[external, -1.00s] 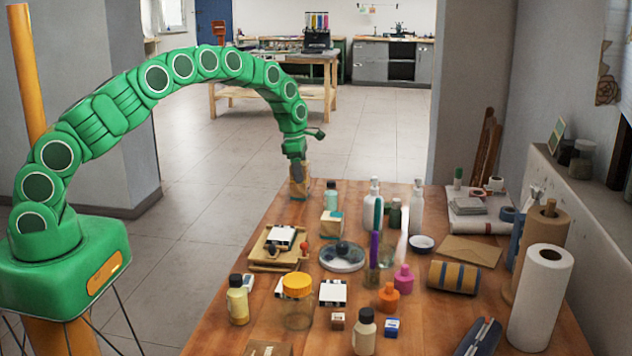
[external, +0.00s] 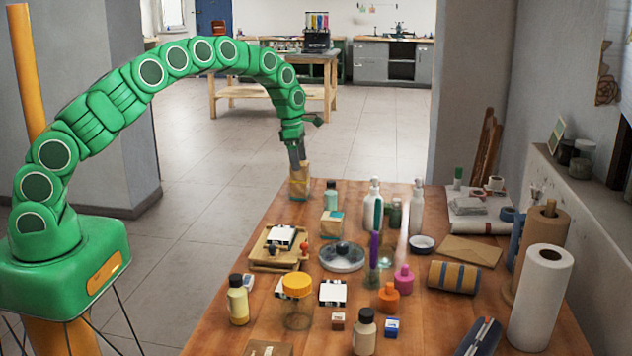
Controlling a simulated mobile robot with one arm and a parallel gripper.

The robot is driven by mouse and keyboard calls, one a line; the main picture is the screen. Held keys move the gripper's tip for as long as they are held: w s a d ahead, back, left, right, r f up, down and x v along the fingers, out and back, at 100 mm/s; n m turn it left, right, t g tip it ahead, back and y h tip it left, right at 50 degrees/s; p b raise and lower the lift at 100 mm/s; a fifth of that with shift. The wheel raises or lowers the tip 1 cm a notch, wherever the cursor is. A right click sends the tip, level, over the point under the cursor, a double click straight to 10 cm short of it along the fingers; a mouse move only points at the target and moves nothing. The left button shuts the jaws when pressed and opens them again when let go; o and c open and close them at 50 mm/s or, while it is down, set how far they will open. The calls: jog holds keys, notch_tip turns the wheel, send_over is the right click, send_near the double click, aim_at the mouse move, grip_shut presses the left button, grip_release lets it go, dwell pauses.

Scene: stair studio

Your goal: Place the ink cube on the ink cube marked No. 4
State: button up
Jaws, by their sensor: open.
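A tan block stack (external: 299,182) stands upright at the far left corner of the wooden table. It looks like one cube resting on another, but the seam is small and no number is readable. My gripper (external: 297,164) is open, pointing down at the top of this stack, with its fingertips at about the upper edge. I cannot tell whether they still touch it. A similar tan cube with a teal side (external: 331,224) stands alone nearer the camera. Any marking on it is too small to read.
A wooden tray (external: 262,262), a jar with a yellow lid (external: 297,286) and small bottles crowd the nearer table. Open floor lies left of the table.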

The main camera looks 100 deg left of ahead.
jog(key=r, duration=0.4)
jog(key=s+r, duration=0.1)
jog(key=r, duration=0.2)
jog(key=shift+r, duration=0.3)
